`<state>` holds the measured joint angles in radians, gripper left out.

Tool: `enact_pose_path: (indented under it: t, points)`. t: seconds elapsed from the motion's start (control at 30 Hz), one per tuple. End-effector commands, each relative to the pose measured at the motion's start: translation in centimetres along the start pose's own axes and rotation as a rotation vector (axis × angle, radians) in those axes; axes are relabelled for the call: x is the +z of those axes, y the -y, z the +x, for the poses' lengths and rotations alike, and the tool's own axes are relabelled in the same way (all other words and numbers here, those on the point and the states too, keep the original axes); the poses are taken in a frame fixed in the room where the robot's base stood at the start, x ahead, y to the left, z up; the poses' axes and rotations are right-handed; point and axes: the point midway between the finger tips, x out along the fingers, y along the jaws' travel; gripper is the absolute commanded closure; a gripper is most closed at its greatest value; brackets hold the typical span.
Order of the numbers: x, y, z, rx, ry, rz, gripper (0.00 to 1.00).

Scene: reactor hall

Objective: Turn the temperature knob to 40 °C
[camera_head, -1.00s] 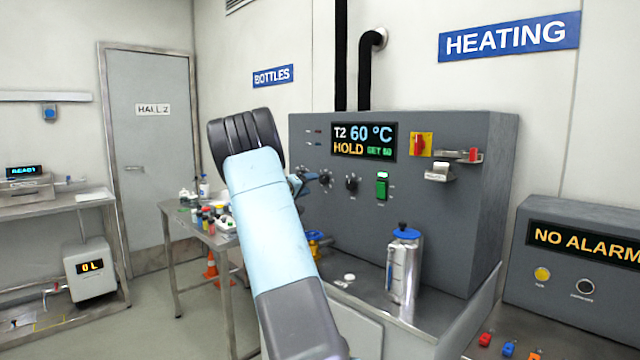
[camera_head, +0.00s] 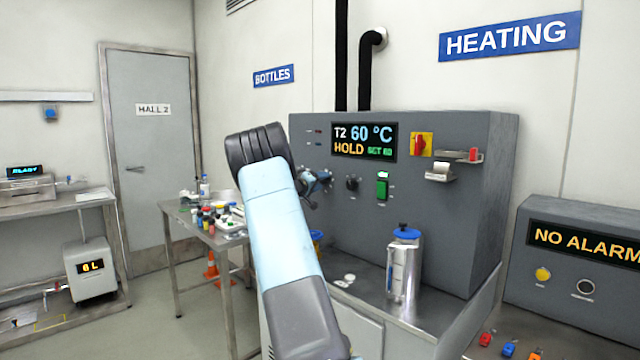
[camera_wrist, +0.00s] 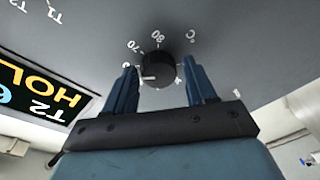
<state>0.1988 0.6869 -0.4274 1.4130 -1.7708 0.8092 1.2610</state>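The temperature knob (camera_wrist: 158,68) is black and round, with a white pointer mark towards the lower left in the wrist view. The numbers 70 and 80 and "°C" show around it; other numbers are partly covered. My gripper (camera_wrist: 159,72) is open, with one blue finger on each side of the knob and a visible gap to each. In the head view my gripper (camera_head: 316,185) is at the heating panel (camera_head: 455,220) and covers this knob. The display (camera_head: 363,141) reads T2 60 °C, HOLD and what looks like SET 60.
A second black knob (camera_head: 352,183) is just right of my gripper, then a green switch (camera_head: 382,186) and a red-yellow switch (camera_head: 420,145). A metal vessel with a blue lid (camera_head: 404,265) stands on the ledge below. A bottle table (camera_head: 185,222) is at the left.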

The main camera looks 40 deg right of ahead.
Motion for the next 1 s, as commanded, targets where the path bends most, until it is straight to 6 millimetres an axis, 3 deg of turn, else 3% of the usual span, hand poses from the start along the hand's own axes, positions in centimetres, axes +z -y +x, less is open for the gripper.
enact_pose_path:
  t: [0.43, 0.73, 1.0]
  points:
    - [0.03, 0.07, -0.01, -0.001, 0.0, -0.001, 0.88]
    - [0.02, 0.14, -0.04, -0.006, 0.002, -0.036, 0.88]
    - [-0.05, 0.16, -0.11, -0.025, 0.013, -0.192, 0.88]
